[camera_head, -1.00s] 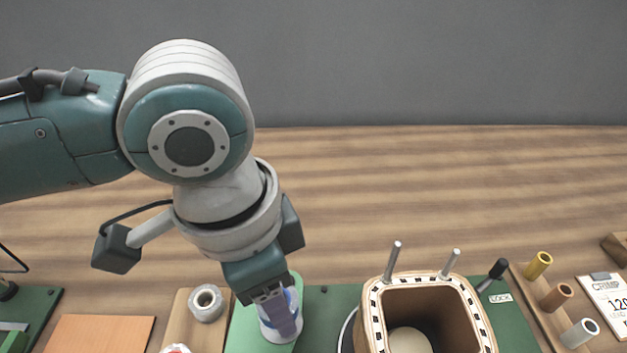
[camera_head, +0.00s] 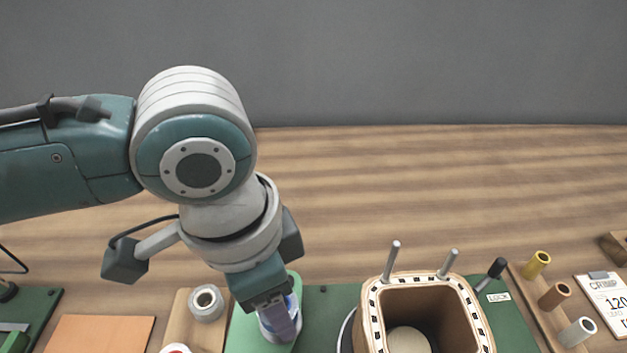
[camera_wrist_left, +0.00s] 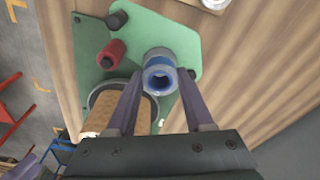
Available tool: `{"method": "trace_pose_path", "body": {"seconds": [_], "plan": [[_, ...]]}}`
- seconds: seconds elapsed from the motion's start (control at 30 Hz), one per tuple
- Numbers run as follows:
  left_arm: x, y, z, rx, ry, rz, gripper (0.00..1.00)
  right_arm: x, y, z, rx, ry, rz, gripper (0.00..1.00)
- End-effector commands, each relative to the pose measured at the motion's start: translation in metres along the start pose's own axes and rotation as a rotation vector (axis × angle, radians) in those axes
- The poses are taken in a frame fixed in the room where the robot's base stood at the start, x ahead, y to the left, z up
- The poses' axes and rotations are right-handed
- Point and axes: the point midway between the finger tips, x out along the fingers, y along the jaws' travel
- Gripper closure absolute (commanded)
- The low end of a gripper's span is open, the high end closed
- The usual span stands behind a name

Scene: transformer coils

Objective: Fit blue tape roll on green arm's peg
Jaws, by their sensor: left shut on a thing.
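The blue tape roll (camera_head: 267,330), with a pale core, is at my left gripper (camera_head: 283,322), over the green arm (camera_head: 245,332). In the left wrist view the blue tape roll (camera_wrist_left: 160,68) is between the fingertips of my left gripper (camera_wrist_left: 160,82), shut on it. The green arm (camera_wrist_left: 180,38) lies behind the roll there. The peg is hidden, and I cannot tell whether the roll is around it or above it. My right gripper is not in view.
A wooden coil former (camera_head: 373,320) with two metal pins stands right of the gripper. A grey tape roll (camera_head: 207,306) sits on a wooden block at left. Several coloured spools, including a yellow one (camera_head: 537,264), stand at right. A red spool (camera_wrist_left: 110,54) shows in the wrist view.

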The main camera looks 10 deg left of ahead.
Motion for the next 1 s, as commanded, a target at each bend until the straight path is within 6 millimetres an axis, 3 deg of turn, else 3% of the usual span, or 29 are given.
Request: {"method": "trace_pose_path", "body": {"seconds": [1.0], "plan": [[0.015, 0.000, 0.001, 0.001, 0.001, -0.001, 1.00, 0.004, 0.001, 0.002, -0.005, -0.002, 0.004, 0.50]]}}
